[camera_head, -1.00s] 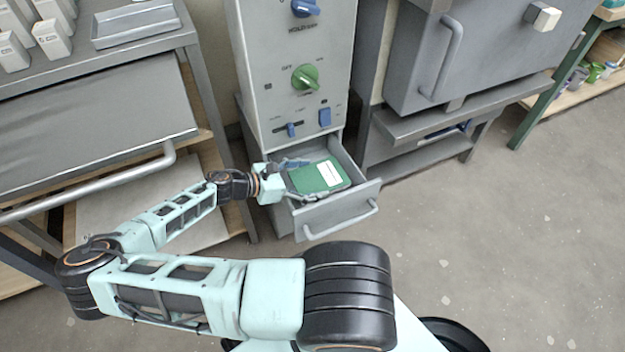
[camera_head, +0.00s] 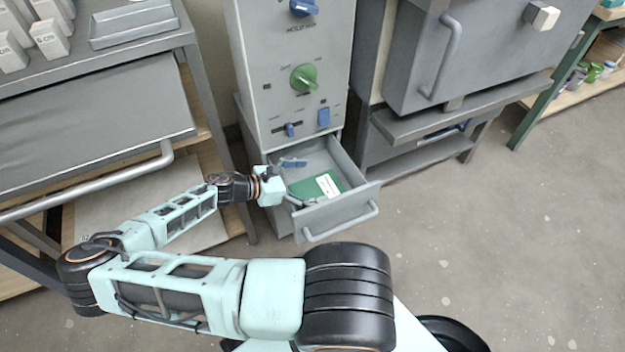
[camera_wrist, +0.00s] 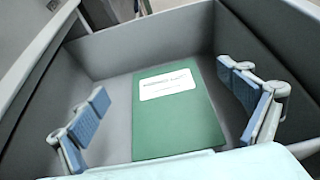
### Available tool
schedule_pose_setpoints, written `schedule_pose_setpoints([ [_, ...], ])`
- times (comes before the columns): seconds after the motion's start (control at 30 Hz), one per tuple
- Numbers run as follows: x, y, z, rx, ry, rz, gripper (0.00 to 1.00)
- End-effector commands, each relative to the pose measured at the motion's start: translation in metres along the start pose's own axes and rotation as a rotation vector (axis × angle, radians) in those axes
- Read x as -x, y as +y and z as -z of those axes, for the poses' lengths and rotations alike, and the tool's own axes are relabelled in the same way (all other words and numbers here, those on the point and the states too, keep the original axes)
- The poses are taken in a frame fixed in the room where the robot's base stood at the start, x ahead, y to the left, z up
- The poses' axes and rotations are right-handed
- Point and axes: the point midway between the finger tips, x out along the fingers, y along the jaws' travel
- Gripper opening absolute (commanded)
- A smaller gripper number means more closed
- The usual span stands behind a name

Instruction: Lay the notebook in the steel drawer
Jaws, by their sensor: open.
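The green notebook (camera_head: 306,187) with a white label lies inside the open steel drawer (camera_head: 338,213). In the wrist view the notebook (camera_wrist: 180,124) appears flat on the drawer floor, near the drawer's far wall, with its label up. My gripper (camera_head: 294,181) is at the left side of the drawer, over its opening. In the wrist view my gripper (camera_wrist: 164,86) is open, with one blue-padded finger on each side of the notebook and visible gaps between. The notebook's near edge is partly hidden by my gripper's body.
The drawer sits under a grey control cabinet (camera_head: 295,70) with knobs. A steel bench with a long bar handle (camera_head: 90,185) stands at the left. A grey kiln-like box (camera_head: 480,50) on a stand is at the right. The floor in front is clear.

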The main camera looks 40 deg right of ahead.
Motion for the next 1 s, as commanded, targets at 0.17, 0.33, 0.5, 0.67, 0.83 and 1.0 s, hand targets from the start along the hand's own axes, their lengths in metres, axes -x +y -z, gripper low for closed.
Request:
schedule_pose_setpoints([
  [0.17, 0.006, 0.001, 0.001, -0.003, 0.012, -0.006, 0.99],
  [0.33, 0.032, 0.002, -0.007, 0.001, 0.014, -0.008, 0.99],
  [0.5, 0.071, 0.002, -0.008, 0.000, 0.013, -0.007, 0.99],
  [0.67, 0.102, 0.001, -0.009, -0.001, 0.011, -0.005, 0.99],
  [0.83, 0.121, 0.001, -0.009, -0.001, 0.007, -0.003, 0.99],
  [1.0, 0.127, 0.000, -0.009, -0.001, 0.006, -0.003, 0.99],
])
